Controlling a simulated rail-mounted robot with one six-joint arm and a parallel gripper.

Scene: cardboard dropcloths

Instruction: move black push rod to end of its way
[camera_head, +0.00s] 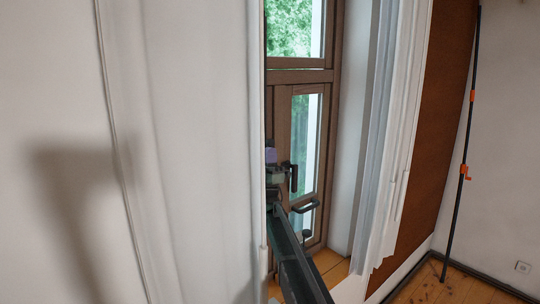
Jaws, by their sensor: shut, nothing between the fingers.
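A brown wooden window (281,97) stands in a recess, with a dark handle-like piece (305,207) low on its frame. A small dark knob (306,235) shows below that. My arm reaches up from the bottom of the picture towards the window. My gripper (288,170) is at the frame, shut and empty, small and dark against it; its contact with any part cannot be made out. A long thin black rod (459,205) with orange fittings stands upright at the far right, well apart from my gripper. Which dark piece is the push rod is unclear.
A white curtain (190,150) hangs close on the left of my arm and covers the window's left side. Another white curtain (397,150) hangs on the right. A brown board (436,100) stands beyond it. Wooden floor (450,291) shows at lower right.

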